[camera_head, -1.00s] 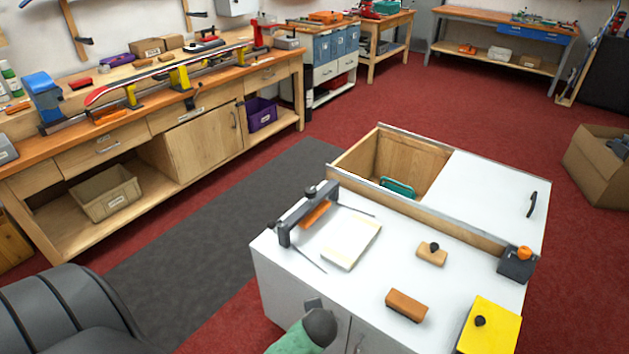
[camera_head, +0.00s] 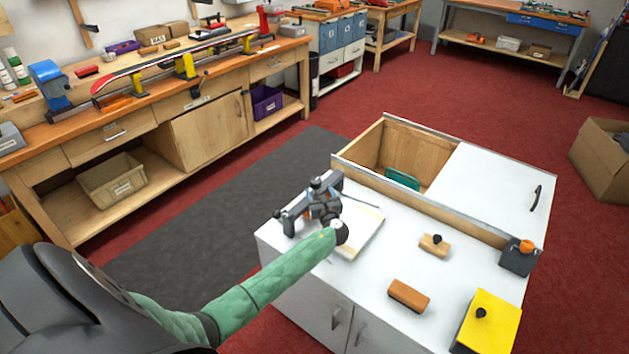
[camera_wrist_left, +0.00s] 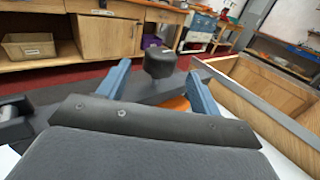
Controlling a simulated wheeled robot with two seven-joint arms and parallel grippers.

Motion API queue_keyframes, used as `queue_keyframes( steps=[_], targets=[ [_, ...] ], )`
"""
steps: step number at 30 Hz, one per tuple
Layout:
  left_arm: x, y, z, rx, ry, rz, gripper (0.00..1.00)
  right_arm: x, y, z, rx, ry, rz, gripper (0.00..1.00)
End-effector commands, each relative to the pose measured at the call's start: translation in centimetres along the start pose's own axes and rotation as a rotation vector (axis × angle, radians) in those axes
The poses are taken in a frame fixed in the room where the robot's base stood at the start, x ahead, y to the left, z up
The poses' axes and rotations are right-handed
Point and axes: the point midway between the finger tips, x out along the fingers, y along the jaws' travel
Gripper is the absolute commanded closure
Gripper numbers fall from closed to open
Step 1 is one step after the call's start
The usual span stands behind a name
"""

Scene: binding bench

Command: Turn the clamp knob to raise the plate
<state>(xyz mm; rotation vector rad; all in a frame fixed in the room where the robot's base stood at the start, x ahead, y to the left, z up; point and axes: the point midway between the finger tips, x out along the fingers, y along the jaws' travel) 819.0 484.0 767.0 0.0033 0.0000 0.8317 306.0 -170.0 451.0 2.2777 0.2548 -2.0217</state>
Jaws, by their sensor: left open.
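The dark grey clamp (camera_head: 290,222) stands on the left part of the white cabinet top, partly hidden behind my left gripper. A bit of orange (camera_wrist_left: 176,103) shows below the knob. My right gripper is out of view.
A pale paper block (camera_head: 366,232) lies beside the clamp, partly under my arm. A wooden block with a black knob (camera_head: 434,246), a brown block (camera_head: 409,296) and a yellow box (camera_head: 488,322) are further right. Behind is an open compartment (camera_head: 380,150) with a teal item.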

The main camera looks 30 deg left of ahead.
Motion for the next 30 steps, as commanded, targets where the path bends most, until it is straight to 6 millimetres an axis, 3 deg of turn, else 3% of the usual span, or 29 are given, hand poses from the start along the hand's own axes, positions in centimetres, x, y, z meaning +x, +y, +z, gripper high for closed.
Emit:
queue_keyframes(
  steps=[16, 29, 30],
  targets=[
    [6.6, 0.0, 0.1, -0.001, 0.001, 0.001, 0.35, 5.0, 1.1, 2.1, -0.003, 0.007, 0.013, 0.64],
    [7.6, 0.1, 0.0, -0.002, 0.001, 0.001, 0.35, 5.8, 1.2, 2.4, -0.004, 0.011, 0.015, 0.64],
    [7.6, 0.1, 0.0, -0.002, 0.001, 0.001, 0.41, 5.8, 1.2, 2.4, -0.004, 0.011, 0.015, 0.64]
  ],
)
